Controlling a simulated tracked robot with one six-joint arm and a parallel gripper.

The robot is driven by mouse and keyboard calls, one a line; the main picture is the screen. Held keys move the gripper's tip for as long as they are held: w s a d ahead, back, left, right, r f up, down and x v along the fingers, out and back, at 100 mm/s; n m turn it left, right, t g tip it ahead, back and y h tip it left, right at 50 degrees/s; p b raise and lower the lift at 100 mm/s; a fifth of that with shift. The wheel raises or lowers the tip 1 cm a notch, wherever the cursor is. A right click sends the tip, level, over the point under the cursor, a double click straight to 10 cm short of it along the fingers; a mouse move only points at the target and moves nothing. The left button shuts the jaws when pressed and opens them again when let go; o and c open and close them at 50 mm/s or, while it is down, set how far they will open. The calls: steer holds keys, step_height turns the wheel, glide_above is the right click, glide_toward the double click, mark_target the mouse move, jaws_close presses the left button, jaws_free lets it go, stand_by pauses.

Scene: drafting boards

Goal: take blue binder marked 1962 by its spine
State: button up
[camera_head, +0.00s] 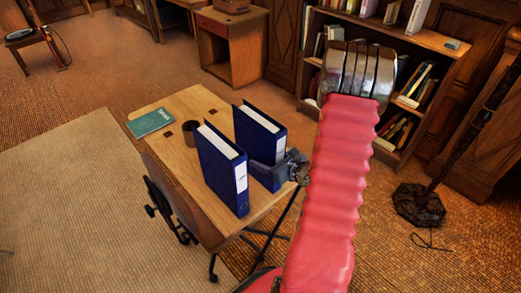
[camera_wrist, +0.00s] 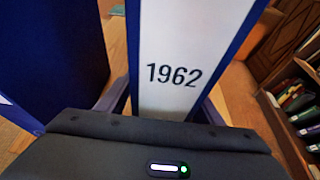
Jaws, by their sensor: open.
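Two blue binders stand upright on a wooden drafting table (camera_head: 178,105). The blue binder marked 1962 (camera_head: 262,130) is the right one in the head view. In the wrist view its white spine label (camera_wrist: 175,75) faces me, with "1962" readable. My gripper (camera_head: 268,170) is at the lower part of this spine, and in the wrist view its open fingers (camera_wrist: 160,108) lie one to each side of it. I cannot tell whether they touch it. The other blue binder (camera_head: 222,170) stands just to the left; the writing on its label is too small to read.
A green book (camera_head: 151,122) lies at the table's far left corner, and a dark cup (camera_head: 190,132) stands behind the left binder. The gap between the binders is narrow. A bookshelf (camera_head: 425,40) stands behind, with a dark stand (camera_head: 420,203) at right.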

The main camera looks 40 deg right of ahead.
stand_by(0.3)
jaws_close()
stand_by(0.6)
steer(key=shift+r, duration=0.15)
step_height(320, 180, up, 28)
stand_by(1.1)
stand_by(0.4)
